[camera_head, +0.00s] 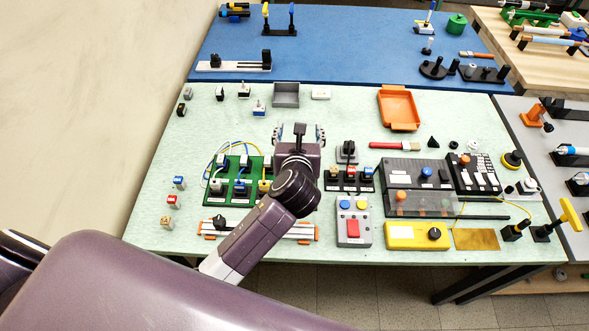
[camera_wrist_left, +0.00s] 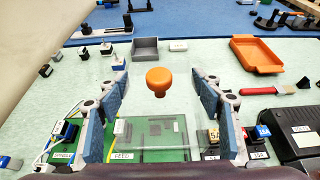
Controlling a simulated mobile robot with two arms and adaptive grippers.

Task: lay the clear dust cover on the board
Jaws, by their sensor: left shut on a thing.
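The clear dust cover (camera_wrist_left: 150,136) shows in the left wrist view as a see-through plate with an orange knob (camera_wrist_left: 158,81). The green board (camera_head: 236,191) with its modules lies on the pale green mat, and it also shows through the cover in the wrist view (camera_wrist_left: 126,129). My left gripper (camera_head: 300,131) is over the mat, to the right of the board; in the wrist view (camera_wrist_left: 160,98) its fingers are wide apart, shut on the cover. The gripper and arm hide the cover in the head view. My right gripper is not in view.
Right of the board stand a black block row (camera_head: 349,187), a grey button box (camera_head: 354,230) and a yellow box (camera_head: 417,236). A grey tray (camera_head: 286,94) and an orange tray (camera_head: 399,108) lie behind. The mat's left part is mostly clear, with several small blocks.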

